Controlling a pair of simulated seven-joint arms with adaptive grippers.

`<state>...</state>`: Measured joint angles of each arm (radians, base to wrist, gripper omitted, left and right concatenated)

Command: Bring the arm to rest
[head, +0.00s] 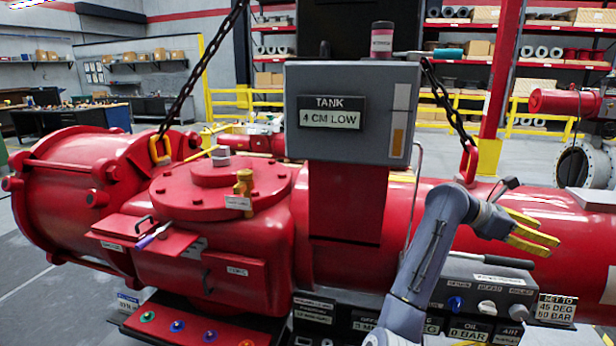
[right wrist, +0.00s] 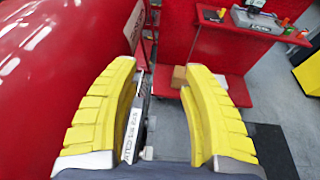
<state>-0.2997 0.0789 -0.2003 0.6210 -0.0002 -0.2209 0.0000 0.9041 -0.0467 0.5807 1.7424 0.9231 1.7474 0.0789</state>
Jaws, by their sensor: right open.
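My right gripper (head: 535,232) has yellow ribbed fingers and grey links. In the head view it points right, in front of the red actuator cylinder (head: 565,207) and above the grey control panel (head: 490,280). In the right wrist view its two fingers (right wrist: 160,110) stand well apart with nothing between them. The red cylinder wall (right wrist: 60,60) fills the left of that view. The grey arm (head: 440,240) rises from the bottom of the head view. My left gripper is not in either view.
A grey tank box (head: 350,110) reads "4 CM LOW", with a small jar (head: 382,40) on top. Chains (head: 447,105) hang to lifting shackles. A purple-handled tool (head: 153,236) lies on the left ledge. A red shelf (right wrist: 245,35) holding items stands ahead of the right wrist; grey floor shows below.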

